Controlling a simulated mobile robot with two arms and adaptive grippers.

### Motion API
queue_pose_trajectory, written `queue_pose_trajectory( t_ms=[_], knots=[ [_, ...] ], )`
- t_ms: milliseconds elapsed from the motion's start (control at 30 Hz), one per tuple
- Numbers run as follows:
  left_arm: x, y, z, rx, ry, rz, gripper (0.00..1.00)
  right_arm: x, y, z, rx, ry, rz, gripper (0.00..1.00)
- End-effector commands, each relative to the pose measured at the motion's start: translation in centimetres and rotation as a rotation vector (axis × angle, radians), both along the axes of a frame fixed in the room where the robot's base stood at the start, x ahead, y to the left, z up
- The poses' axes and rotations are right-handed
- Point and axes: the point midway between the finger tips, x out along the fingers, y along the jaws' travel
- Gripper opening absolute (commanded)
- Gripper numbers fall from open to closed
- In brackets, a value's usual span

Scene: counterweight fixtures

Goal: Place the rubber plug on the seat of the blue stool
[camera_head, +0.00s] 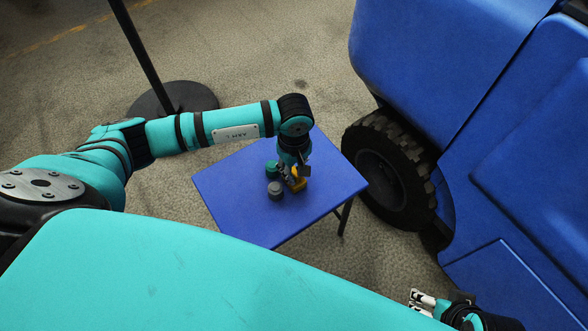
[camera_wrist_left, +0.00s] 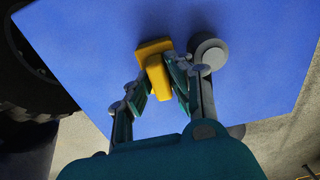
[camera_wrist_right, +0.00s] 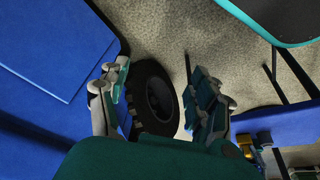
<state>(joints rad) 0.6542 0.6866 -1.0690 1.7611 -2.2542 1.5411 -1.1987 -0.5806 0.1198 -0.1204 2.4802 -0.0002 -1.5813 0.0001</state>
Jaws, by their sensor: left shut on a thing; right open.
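The blue stool (camera_head: 236,190) has a flat rectangular seat and stands left of the big tyre. My left gripper (camera_head: 293,181) is low over the seat, shut on a yellow T-shaped block (camera_wrist_left: 155,50). The block is at or just above the seat; I cannot tell if it touches. A grey round plug-like piece (camera_head: 275,191) stands on the seat beside the gripper and also shows in the left wrist view (camera_wrist_left: 210,54). I cannot tell for sure which piece is the rubber plug. My right gripper (camera_wrist_right: 158,72) is open and empty, away from the stool.
A blue vehicle (camera_head: 480,90) with a black tyre (camera_head: 385,168) stands right of the stool. A black pole on a round base (camera_head: 190,97) stands behind. The seat's left part is clear.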

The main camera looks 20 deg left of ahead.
Motion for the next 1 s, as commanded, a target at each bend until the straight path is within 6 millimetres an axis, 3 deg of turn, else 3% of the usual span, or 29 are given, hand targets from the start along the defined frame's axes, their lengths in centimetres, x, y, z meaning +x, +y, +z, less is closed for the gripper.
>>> queue_pose_trajectory(
  t_ms=[133,167,333,700,867,1000],
  knots=[
    [0.0,0.0,-0.5,0.000,0.000,0.000,0.00,0.0,0.0,-0.5,0.000,-0.001,0.000,0.64],
    [0.0,0.0,-0.3,0.000,0.000,0.000,0.20,0.0,0.0,-0.4,0.000,0.000,0.000,0.64],
    [0.0,0.0,-0.3,0.001,0.001,0.000,0.41,0.0,0.0,-0.3,0.000,0.000,0.000,0.64],
    [0.0,0.0,0.6,0.000,-0.001,0.000,0.41,0.0,0.0,0.2,-0.001,-0.001,0.000,0.64],
    [0.1,0.0,3.4,0.000,-0.004,-0.001,0.41,0.0,0.0,1.0,0.000,-0.004,0.000,0.64],
    [0.1,0.0,6.6,0.001,-0.005,0.000,0.41,0.7,0.0,-0.9,-0.002,0.008,0.001,0.64]
  ],
)
